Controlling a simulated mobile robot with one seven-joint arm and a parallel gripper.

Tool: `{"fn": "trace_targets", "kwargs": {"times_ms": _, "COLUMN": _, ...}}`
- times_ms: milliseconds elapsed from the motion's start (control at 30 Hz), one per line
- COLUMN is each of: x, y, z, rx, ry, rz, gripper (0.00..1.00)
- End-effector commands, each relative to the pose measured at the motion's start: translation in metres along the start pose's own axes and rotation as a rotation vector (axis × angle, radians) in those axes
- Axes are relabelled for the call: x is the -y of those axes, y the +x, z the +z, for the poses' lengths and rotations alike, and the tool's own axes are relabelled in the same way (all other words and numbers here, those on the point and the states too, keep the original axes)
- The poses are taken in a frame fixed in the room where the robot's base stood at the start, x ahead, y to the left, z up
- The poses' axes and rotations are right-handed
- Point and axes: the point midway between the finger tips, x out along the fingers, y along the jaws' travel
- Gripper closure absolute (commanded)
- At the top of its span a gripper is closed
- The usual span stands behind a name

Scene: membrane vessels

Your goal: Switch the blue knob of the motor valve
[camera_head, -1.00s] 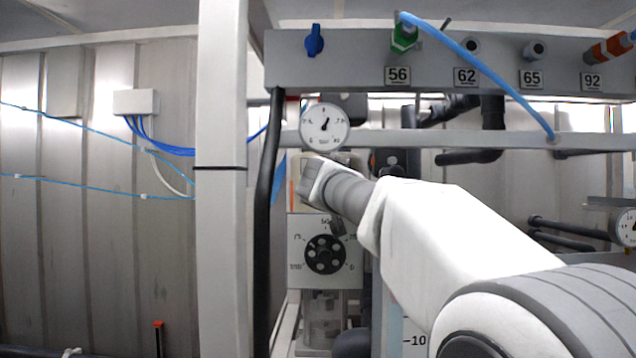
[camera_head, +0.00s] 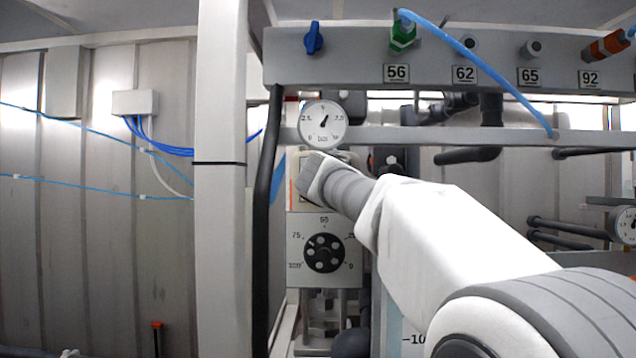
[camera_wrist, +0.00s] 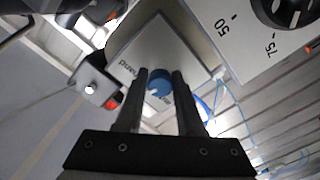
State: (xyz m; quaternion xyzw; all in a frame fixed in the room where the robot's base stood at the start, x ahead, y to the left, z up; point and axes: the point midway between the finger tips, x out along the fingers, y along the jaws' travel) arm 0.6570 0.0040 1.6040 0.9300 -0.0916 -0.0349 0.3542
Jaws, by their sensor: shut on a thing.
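The blue knob (camera_wrist: 160,82) shows in the wrist view as a round blue piece on a white panel (camera_wrist: 150,50) with dark lettering, partly covered by the fingers. My gripper (camera_wrist: 161,76) has its two dark fingers closed on the knob from either side. In the head view my white arm reaches in from the lower right. Its end is in front of the motor valve housing (camera_head: 297,190), above the black dial, and hides the blue knob there.
The black dial (camera_head: 324,253) on its scale plate sits just below my arm's end. A round gauge (camera_head: 322,123) hangs just above. Another blue handle (camera_head: 313,38) and green fitting (camera_head: 403,32) are on the upper beam. A white post (camera_head: 219,250) stands left.

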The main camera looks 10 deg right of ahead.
Motion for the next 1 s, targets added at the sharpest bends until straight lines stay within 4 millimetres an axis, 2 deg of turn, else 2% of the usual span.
{"fn": "trace_targets", "kwargs": {"times_ms": 700, "x": -0.0007, "y": 0.0, "z": -0.0007, "rx": 0.0, "ry": -0.676, "rz": -0.002, "gripper": 1.0}}
{"fn": "trace_targets", "kwargs": {"times_ms": 1000, "x": -0.0012, "y": 0.0, "z": -0.0007, "rx": 0.001, "ry": -0.902, "rz": -0.001, "gripper": 1.0}}
